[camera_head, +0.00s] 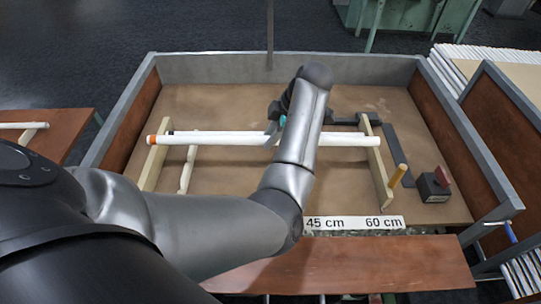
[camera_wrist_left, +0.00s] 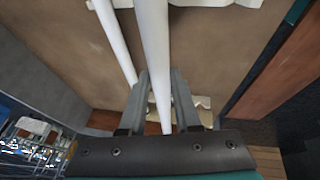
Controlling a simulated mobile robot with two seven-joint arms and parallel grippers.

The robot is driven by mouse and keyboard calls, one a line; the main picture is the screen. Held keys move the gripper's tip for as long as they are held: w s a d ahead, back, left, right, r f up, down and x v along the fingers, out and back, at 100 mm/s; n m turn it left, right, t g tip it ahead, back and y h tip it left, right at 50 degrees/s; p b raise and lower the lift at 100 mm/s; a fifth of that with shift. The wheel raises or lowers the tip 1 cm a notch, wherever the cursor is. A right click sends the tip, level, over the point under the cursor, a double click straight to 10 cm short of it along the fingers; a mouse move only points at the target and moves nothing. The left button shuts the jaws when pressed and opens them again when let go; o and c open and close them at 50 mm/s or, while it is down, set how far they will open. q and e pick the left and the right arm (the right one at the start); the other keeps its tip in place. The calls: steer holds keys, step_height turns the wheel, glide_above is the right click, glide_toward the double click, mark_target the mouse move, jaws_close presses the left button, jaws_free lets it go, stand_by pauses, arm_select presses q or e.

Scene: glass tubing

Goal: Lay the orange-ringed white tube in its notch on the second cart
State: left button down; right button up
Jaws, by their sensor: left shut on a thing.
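The orange-ringed white tube (camera_head: 215,139) lies across the cart bed, orange ring at its left end. That end is at the left notched support (camera_head: 150,168), and the other end passes over the right notched support (camera_head: 377,170). I cannot tell whether it is seated in the notches. A second white tube with a black ring (camera_head: 345,134) runs parallel just behind it. My left gripper (camera_head: 273,127) is partly hidden by my arm. In the left wrist view its fingers (camera_wrist_left: 160,95) are shut around a white tube (camera_wrist_left: 152,45), with another tube (camera_wrist_left: 112,35) beside it, apart.
A label strip (camera_head: 350,223) marks the front. Another table (camera_head: 60,140) is at the left.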

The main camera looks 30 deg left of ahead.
arm_select(q)
steer(key=shift+f, duration=1.25)
step_height(320, 180, down, 4)
steer(key=shift+r+b, duration=0.2)
steer(key=shift+b, duration=0.6)
steer(key=shift+f, duration=0.2)
steer(key=shift+r, duration=0.1)
steer(key=c, duration=1)
jaws_free()
steer(key=o, duration=0.4)
arm_select(e)
steer(key=shift+w+d+f+t, duration=0.15)
steer(key=shift+w+d+f, duration=0.35)
steer(key=shift+w, duration=0.15)
steer(key=shift+w+d+f+t, duration=0.15)
steer(key=shift+w+d+f, duration=0.3)
steer(key=shift+w, duration=0.15)
steer(key=shift+r, duration=0.1)
